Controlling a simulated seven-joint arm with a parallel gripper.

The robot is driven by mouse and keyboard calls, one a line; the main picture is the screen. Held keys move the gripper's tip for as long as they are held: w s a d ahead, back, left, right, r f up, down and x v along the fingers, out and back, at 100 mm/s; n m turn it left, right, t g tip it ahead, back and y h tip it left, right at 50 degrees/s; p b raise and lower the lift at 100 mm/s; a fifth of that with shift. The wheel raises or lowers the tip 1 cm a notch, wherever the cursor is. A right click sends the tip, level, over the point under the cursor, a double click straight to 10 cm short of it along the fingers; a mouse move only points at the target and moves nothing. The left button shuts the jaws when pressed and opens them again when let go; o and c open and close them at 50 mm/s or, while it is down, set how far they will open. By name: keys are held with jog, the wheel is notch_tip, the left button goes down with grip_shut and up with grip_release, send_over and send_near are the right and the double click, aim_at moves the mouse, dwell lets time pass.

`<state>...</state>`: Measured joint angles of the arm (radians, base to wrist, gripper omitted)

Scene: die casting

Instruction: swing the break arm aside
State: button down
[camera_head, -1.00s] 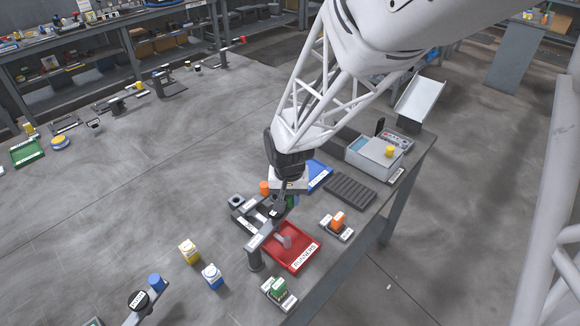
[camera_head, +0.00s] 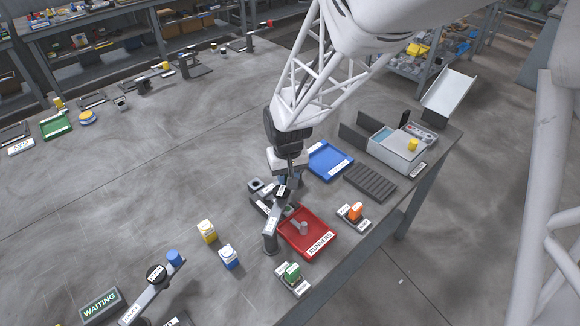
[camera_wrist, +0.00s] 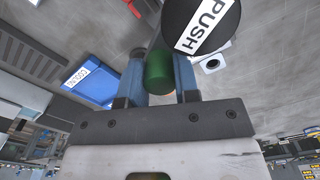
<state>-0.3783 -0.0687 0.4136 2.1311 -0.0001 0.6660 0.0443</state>
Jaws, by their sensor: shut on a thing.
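The break arm (camera_head: 277,210) is a grey bar on an upright post (camera_head: 270,243) at the left edge of the red runners tray. A black disc marked PUSH (camera_wrist: 200,22) and a green handle (camera_wrist: 158,72) show close up in the wrist view. My gripper (camera_wrist: 160,80) is shut with its two fingers on either side of the green handle. In the head view my gripper (camera_head: 289,172) is at the far end of the bar and hides the handle. A dark fixture with a round hole (camera_head: 256,185) stands just left of the bar.
The red tray (camera_head: 325,252) holds a grey upright piece (camera_head: 304,228). A blue tray (camera_head: 328,161) and a dark ribbed rack (camera_head: 370,182) lie to the right. Yellow (camera_head: 207,231) and blue-white (camera_head: 228,256) blocks stand at front left. The table left of the fixture is mostly clear.

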jog(key=c, duration=0.8)
grip_release()
jog(key=shift+c, duration=0.2)
jog(key=shift+r, duration=0.1)
jog(key=shift+r, duration=3.8)
